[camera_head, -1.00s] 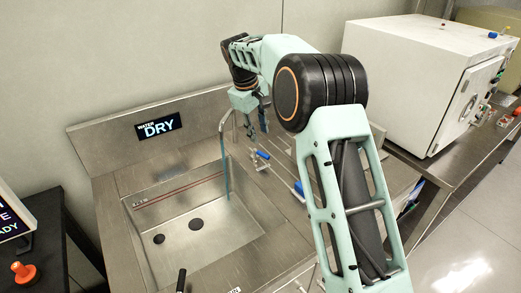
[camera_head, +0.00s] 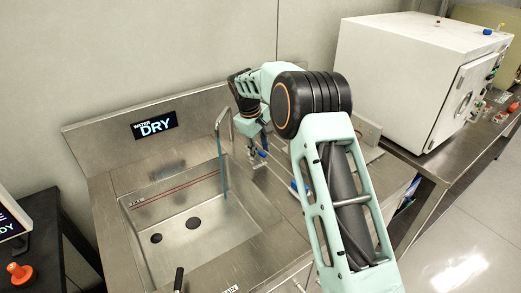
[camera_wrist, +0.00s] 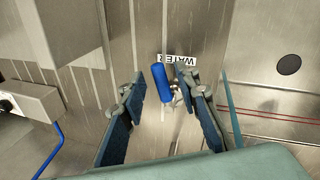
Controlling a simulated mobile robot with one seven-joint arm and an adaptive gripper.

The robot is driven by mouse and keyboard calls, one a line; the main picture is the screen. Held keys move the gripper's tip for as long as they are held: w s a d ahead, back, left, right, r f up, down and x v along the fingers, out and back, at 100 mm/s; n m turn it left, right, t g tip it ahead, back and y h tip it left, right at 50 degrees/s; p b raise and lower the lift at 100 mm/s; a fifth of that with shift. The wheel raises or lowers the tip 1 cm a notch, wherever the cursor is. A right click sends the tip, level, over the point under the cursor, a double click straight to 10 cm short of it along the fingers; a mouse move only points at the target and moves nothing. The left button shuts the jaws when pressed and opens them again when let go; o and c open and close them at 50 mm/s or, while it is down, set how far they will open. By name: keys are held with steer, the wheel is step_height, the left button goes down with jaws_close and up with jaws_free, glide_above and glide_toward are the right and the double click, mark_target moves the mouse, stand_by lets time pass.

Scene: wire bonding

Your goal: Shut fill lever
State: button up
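The blue-handled fill lever (camera_wrist: 161,84) sits beside a WATER label (camera_wrist: 178,60) on the steel deck in the wrist view. It also shows small in the head view (camera_head: 262,154). My gripper (camera_wrist: 163,82) is open, with one dark blue finger pad on each side of the lever; I cannot tell whether either pad touches it. In the head view my gripper (camera_head: 256,158) is low over the deck, right of the basin. A blue water stream (camera_head: 222,168) hangs from the bent faucet (camera_head: 219,122) into the basin. The display (camera_head: 155,126) reads WATER DRY.
The steel basin (camera_head: 155,215) has two dark round holes and red lines on its back wall. A black lever (camera_head: 179,279) stands at the sink's front edge. A white cabinet (camera_head: 400,75) stands right, and an orange knob (camera_head: 17,271) is on the left table.

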jaws_close()
steer(key=shift+a+r, duration=0.1)
steer(key=shift+s+a+m+p, duration=0.25)
steer(key=shift+m+p, duration=0.25)
steer(key=shift+m, duration=0.3)
steer(key=shift+s+a+m+g+h+p, duration=0.15)
steer(key=shift+a+m+g+h+p, duration=0.2)
steer(key=shift+m, duration=0.55)
jaws_free()
